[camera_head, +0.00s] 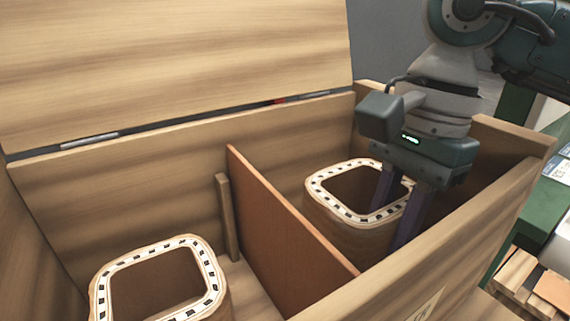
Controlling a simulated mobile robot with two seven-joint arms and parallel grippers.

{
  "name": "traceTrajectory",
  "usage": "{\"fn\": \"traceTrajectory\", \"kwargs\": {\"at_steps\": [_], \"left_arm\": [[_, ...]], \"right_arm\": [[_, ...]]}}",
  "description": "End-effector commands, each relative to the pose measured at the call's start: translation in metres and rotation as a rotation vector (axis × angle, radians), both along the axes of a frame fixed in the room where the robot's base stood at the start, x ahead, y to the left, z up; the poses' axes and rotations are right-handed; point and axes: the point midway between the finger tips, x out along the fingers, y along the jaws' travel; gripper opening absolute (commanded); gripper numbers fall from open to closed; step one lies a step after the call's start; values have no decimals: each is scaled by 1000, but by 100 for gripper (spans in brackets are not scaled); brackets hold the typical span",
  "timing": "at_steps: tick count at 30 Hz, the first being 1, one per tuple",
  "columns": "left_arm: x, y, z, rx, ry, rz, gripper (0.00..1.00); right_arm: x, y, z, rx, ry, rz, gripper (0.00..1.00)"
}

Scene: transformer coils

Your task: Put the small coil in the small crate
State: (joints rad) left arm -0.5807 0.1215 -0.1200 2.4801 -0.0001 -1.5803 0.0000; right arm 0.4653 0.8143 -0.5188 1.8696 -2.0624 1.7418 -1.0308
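Two square, round-cornered wooden coils with white, black-marked top rims stand upright in an open wooden crate (90,190). One coil (340,216) is in the right compartment; the other coil (205,267) is in the left compartment, cut off by the bottom edge. I cannot tell which is the small one. My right gripper (396,222) points down into the right compartment. One finger is inside that coil's opening and the other is outside its right wall. Whether the fingers press on the wall is unclear, and their tips are hidden or hard to see. My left gripper is not in view.
A reddish-brown divider (285,225) with a wooden post (228,215) separates the compartments. The crate's lid (170,65) stands open at the back. The front wall rises close to my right gripper. A green structure (545,210) and wooden slats (520,280) are at the right.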

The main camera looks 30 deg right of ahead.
Motion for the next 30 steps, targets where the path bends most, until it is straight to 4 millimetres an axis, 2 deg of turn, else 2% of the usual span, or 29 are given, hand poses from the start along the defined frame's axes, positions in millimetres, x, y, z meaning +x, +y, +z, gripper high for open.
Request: {"fn": "traceTrajectory", "kwargs": {"at_steps": [9,21,22,30], "left_arm": [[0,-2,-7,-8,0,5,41],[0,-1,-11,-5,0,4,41],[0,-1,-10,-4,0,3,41],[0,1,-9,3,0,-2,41]], "right_arm": [[0,1,-40,2,0,-1,0],[1,0,-46,0,-3,2,0],[0,0,-46,0,0,1,27],[0,0,-45,0,0,1,55]]}}
